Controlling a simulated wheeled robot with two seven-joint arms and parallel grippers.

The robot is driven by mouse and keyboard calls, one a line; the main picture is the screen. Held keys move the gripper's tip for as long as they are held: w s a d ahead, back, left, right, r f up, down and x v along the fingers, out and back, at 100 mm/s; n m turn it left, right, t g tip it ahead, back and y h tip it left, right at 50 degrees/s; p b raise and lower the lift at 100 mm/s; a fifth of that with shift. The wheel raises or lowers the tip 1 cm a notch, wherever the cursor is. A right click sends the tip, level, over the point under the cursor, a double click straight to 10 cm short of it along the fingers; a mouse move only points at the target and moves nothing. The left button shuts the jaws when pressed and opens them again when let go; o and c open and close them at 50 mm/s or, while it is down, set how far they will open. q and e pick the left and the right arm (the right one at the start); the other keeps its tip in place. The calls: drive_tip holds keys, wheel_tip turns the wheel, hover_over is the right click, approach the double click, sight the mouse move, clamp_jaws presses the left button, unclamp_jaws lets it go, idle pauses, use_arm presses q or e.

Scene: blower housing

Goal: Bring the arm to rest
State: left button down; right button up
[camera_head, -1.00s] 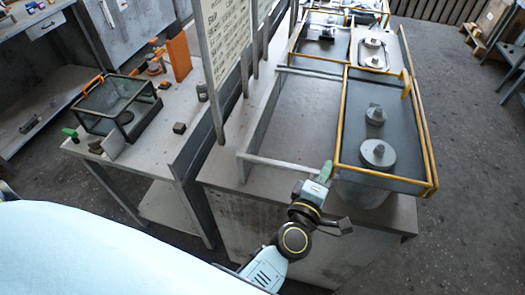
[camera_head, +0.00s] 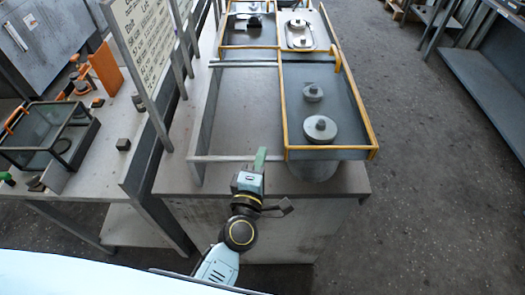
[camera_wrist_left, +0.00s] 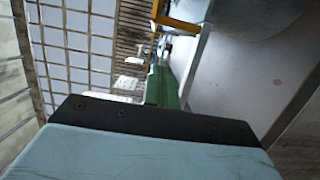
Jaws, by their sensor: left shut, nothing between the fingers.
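My left arm reaches up from the bottom middle of the head view. Its left gripper (camera_head: 260,160) has green fingers that are closed together with nothing between them. It is at the front of the workbench (camera_head: 330,182), by the front bar of the pale open frame and just left of the yellow-edged tray (camera_head: 298,112). I cannot tell whether it touches the bar. In the left wrist view the green fingers (camera_wrist_left: 165,86) point away past the dark gripper body. My right gripper is not in view.
Round metal parts (camera_head: 320,128) stand in the yellow-edged tray. A sign board (camera_head: 142,40) stands along the bench's left side. A side table holds a glass-walled box (camera_head: 48,137) and an orange part (camera_head: 106,68). Open floor (camera_head: 440,200) lies to the right.

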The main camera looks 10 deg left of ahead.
use_arm(q)
drive_tip(key=s+b, duration=0.1)
drive_tip(key=s, duration=0.8)
drive_tip(key=s+a+f+m+g+h+b, duration=0.1)
drive_tip(key=s+f+m+g+b, duration=0.35)
drive_tip(key=f, duration=1.35)
drive_tip(key=s+f+m+g+h+b, duration=0.15)
drive_tip(key=s+f+m+g, duration=0.5)
drive_tip(key=f, duration=1.05)
drive_tip(key=s+a+f+m+g+y+b, duration=0.1)
drive_tip(key=s+a+f+m+g+b, duration=0.1)
drive_tip(key=s+a+f, duration=0.5)
drive_tip(key=s+a+f+m+g+y+b, duration=0.2)
drive_tip(key=s+a+f+m+g, duration=0.2)
drive_tip(key=s+f, duration=0.9)
drive_tip(key=a+m, duration=0.3)
drive_tip(key=a, duration=0.1)
drive_tip(key=shift+a+f, duration=0.2)
drive_tip(key=shift+f, duration=0.05)
drive_tip(key=shift+w, duration=0.1)
